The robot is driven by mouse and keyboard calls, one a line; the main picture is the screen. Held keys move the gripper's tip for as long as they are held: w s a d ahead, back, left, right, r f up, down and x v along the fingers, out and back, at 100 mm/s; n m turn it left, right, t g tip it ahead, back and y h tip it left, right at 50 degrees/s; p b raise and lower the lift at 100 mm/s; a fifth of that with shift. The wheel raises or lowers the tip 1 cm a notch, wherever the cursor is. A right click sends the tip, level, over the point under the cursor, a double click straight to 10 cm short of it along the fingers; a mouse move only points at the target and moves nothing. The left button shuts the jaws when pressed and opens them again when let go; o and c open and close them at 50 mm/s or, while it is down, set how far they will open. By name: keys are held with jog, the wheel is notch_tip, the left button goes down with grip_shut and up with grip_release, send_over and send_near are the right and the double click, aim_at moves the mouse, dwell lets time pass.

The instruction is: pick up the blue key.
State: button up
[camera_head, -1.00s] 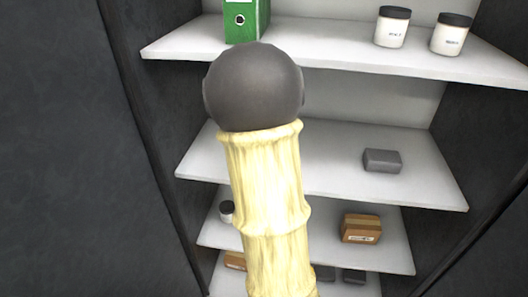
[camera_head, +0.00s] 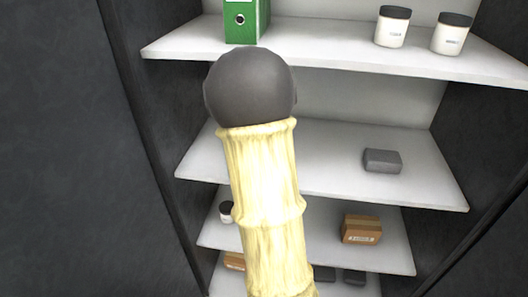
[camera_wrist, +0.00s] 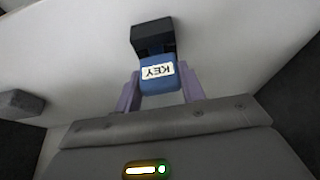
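The blue key (camera_wrist: 157,85) shows in the wrist view as a small blue block with a white "KEY" label, upside down in the picture. A dark block (camera_wrist: 152,37) lies directly beyond it; I cannot tell whether it is part of the key. My gripper (camera_wrist: 159,82) has one finger on each side of the key, with the fingertips close to its edges. I cannot tell whether they touch or press it. In the head view, my arm hides the gripper and the key.
White shelves (camera_head: 300,168) stand between dark walls. A grey block (camera_head: 382,161) is on the one below. A cardboard box (camera_head: 360,229) sits lower. A grey block also shows in the wrist view (camera_wrist: 20,103).

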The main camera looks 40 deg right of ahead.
jog(key=shift+r, duration=0.1)
jog(key=shift+r, duration=1.5)
jog(key=shift+s+a+r, duration=0.2)
jog(key=shift+a, duration=0.05)
jog(key=s+a, duration=0.3)
jog(key=a, duration=0.1)
jog(key=s+a, duration=0.8)
jog(key=a, duration=0.1)
jog(key=shift+s+a+b, duration=0.1)
jog(key=shift+s+b, duration=0.1)
jog(key=shift+b, duration=0.15)
